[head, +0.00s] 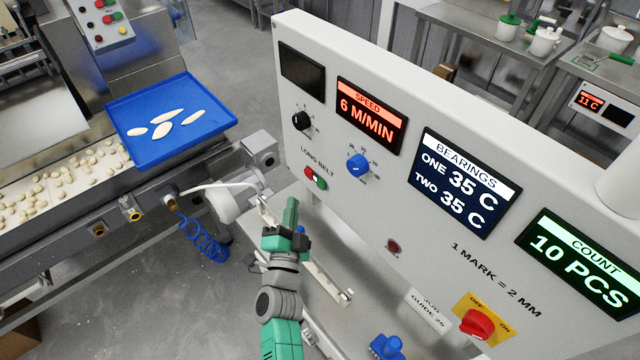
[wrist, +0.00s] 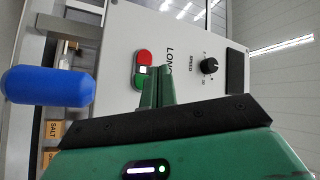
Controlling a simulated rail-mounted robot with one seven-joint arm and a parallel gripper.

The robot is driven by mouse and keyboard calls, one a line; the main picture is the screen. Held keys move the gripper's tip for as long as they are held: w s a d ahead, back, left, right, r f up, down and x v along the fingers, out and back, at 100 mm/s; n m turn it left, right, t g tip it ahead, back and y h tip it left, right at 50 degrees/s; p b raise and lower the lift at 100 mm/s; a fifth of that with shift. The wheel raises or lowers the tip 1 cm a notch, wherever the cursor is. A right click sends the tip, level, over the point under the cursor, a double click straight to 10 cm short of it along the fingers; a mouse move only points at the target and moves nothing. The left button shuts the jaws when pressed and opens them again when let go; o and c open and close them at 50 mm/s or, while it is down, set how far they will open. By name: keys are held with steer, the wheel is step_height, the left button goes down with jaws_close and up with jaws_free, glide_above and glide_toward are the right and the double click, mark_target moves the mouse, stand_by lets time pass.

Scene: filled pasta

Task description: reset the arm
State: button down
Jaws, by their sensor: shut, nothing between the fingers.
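My green arm rises from the bottom of the head view, and my gripper (head: 291,205) is in front of the white control panel (head: 345,195), below its long belt buttons (head: 315,179). The fingers are together and hold nothing. In the wrist view my gripper (wrist: 158,80) points at the panel, with the red and green buttons (wrist: 143,70) just beyond the fingertips. I cannot tell whether the fingertips touch the panel.
A blue rounded object (wrist: 48,85) is close on the left in the wrist view. A blue tray (head: 170,150) with several pale pieces stands over the conveyor (head: 30,235) with small pasta. A red switch (head: 477,323) and a blue knob (head: 358,165) stick out of the panel.

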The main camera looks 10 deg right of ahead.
step_height(320, 180, up, 26)
steer(key=s+a+n+t+y, duration=0.25)
steer(key=n+y, duration=0.25)
steer(key=n, duration=0.3)
steer(key=s+d+r+n+t, duration=0.1)
steer(key=s+d+r+n, duration=0.15)
steer(key=s+r, duration=0.9)
steer(key=s+d+r+n+t, duration=0.1)
steer(key=s+r+n, duration=0.3)
steer(key=s+r, duration=0.75)
step_height(320, 180, up, 31)
steer(key=w+p, duration=0.1)
steer(key=p, duration=3.1)
steer(key=shift+a+r, duration=0.15)
steer(key=shift+m, duration=0.25)
